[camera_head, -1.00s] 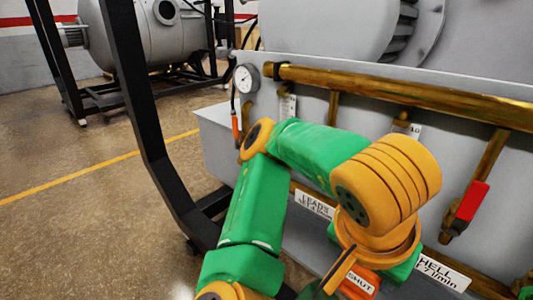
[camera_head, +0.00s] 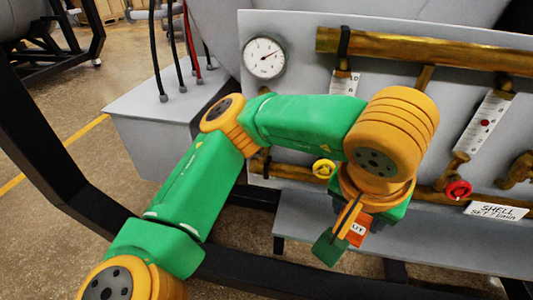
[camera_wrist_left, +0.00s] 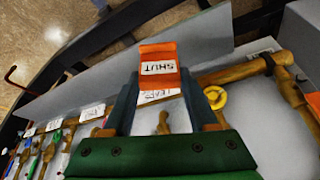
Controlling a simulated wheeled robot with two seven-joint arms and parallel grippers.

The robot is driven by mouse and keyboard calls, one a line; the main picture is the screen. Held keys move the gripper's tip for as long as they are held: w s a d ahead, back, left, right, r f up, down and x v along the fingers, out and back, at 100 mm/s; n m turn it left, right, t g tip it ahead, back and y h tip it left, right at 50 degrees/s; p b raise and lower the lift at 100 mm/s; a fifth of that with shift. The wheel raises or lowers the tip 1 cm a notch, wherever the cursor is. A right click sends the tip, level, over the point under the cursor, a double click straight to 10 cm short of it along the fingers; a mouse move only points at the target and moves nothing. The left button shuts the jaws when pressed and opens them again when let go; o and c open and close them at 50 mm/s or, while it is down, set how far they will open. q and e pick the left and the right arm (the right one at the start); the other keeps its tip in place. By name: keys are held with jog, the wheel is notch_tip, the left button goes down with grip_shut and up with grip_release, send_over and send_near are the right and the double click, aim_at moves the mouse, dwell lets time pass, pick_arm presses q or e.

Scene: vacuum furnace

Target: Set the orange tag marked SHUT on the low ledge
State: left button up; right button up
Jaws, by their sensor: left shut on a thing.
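The orange tag (camera_head: 358,229) is held by my left gripper (camera_head: 343,236), in front of the panel. In the left wrist view the tag (camera_wrist_left: 158,66) reads SHUT and sits between the two fingertips of the closed gripper (camera_wrist_left: 158,84). The low ledge (camera_head: 430,246) is a grey shelf along the panel's foot. In the head view the tag overlaps the ledge's left part. The ledge also shows in the left wrist view as a grey strip (camera_wrist_left: 85,85) behind the tag. I cannot tell the height between tag and ledge. My right gripper is out of view.
Above the ledge are a yellow knob (camera_head: 323,169), a red knob (camera_head: 458,190) and a SHELL label (camera_head: 497,210). Brass pipes (camera_head: 420,45) and a round gauge (camera_head: 264,57) are higher up. A black frame bar (camera_head: 270,284) runs below. The ledge's visible top is bare.

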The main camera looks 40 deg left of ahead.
pick_arm(q)
jog(key=w+a+f+b, duration=0.1)
jog(key=a+f, duration=0.2)
jog(key=a, duration=0.1)
jog(key=w+a+f+b, duration=0.1)
jog(key=a+f, duration=0.2)
jog(key=a, duration=0.1)
jog(key=w+a+f, duration=0.1)
jog(key=a+f, duration=0.2)
jog(key=a, duration=0.1)
jog(key=shift+w+a+f+b, duration=0.3)
jog(key=shift+f+b, duration=0.1)
notch_tip(320, 180, down, 3)
jog(key=shift+a+r, duration=0.1)
jog(key=shift+f+b, duration=0.35)
jog(key=o, duration=1.1)
jog(key=shift+o, duration=1.1)
jog(key=shift+r, duration=0.1)
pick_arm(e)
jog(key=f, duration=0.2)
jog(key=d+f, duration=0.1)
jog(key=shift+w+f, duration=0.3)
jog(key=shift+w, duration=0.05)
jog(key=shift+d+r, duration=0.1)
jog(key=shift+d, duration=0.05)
